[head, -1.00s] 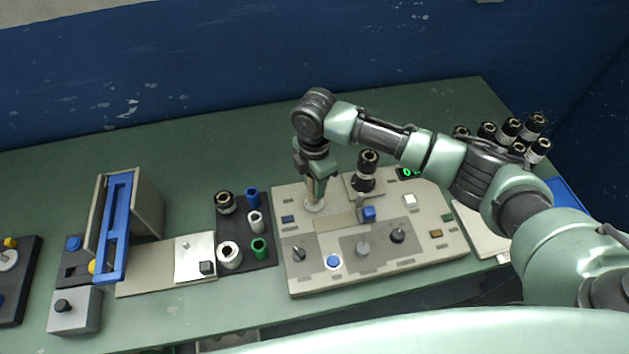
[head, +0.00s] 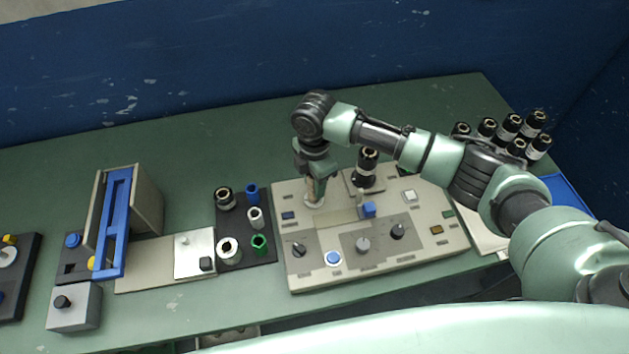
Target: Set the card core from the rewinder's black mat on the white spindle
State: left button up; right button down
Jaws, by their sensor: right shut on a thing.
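My right gripper (head: 316,178) points down over the back left of the beige control panel (head: 440,253). It is shut on the tan card core (head: 314,190), which stands upright at the white spindle's round base (head: 313,202). The fingers hide much of the core, and I cannot tell whether it is fully seated. The black mat (head: 232,206) lies just left of the panel. It holds blue, white and green cores and two larger rolls. My left gripper is not in view.
A black roll (head: 366,168) stands on the panel right of my gripper, near a blue block (head: 368,209). Several black rolls (head: 509,127) stand at the back right. A blue-framed unit (head: 117,222) stands at the left. The green table behind the panel is clear.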

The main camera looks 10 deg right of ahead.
jog(key=shift+f, duration=0.1)
dwell(0.3)
jog(key=shift+c, duration=2.2)
grip_release()
jog(key=shift+p, duration=0.3)
notch_tip(320, 180, up, 8)
jog(key=p, duration=0.8)
